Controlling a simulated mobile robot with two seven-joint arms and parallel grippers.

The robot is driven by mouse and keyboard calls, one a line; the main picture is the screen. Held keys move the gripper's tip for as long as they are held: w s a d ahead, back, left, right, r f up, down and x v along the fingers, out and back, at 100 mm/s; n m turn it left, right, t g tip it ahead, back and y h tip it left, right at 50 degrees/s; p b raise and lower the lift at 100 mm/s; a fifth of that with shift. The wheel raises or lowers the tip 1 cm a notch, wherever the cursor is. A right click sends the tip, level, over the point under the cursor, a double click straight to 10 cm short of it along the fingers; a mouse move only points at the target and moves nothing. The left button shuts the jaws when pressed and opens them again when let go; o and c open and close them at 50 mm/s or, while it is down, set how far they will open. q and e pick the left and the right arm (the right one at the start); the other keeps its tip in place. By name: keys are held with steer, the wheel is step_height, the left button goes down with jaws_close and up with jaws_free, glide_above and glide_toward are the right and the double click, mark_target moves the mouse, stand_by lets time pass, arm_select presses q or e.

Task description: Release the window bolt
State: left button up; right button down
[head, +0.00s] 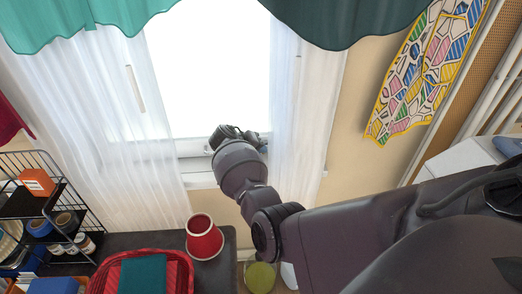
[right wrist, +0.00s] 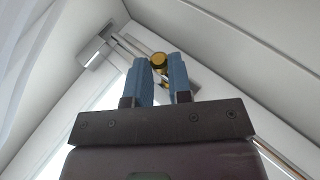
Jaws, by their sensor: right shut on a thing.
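The window (head: 205,75) is bright, with a white frame, behind the curtains. My right gripper (head: 262,144) is at the window's lower edge in the head view, and my wrist hides the bolt there. In the right wrist view, the window bolt has a brass round knob (right wrist: 158,60) and thin metal rods (right wrist: 124,44) that run left to a grey bracket (right wrist: 95,52). The two blue fingers of my right gripper (right wrist: 162,66) are shut on the knob, one on each side of it. My left gripper is in neither view.
Sheer white curtains (head: 75,95) hang on both sides of the window. Below stand a dark counter (head: 150,241), a red cup (head: 204,238), a red basket (head: 180,265) and a wire rack (head: 60,185) at left. A patterned cloth (head: 425,70) hangs at right.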

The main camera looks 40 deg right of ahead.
steer(key=shift+w+a+f, duration=0.2)
steer(key=shift+w+a, duration=0.25)
steer(key=shift+a, duration=0.25)
steer(key=shift+w+a+r, duration=0.1)
steer(key=shift+w+a, duration=0.1)
steer(key=shift+a, duration=0.1)
steer(key=shift+r, duration=0.15)
steer(key=c, duration=1)
jaws_free()
steer(key=shift+a, duration=0.1)
steer(key=shift+r, duration=0.1)
steer(key=shift+p+v, duration=0.8)
steer(key=shift+v, duration=4.5)
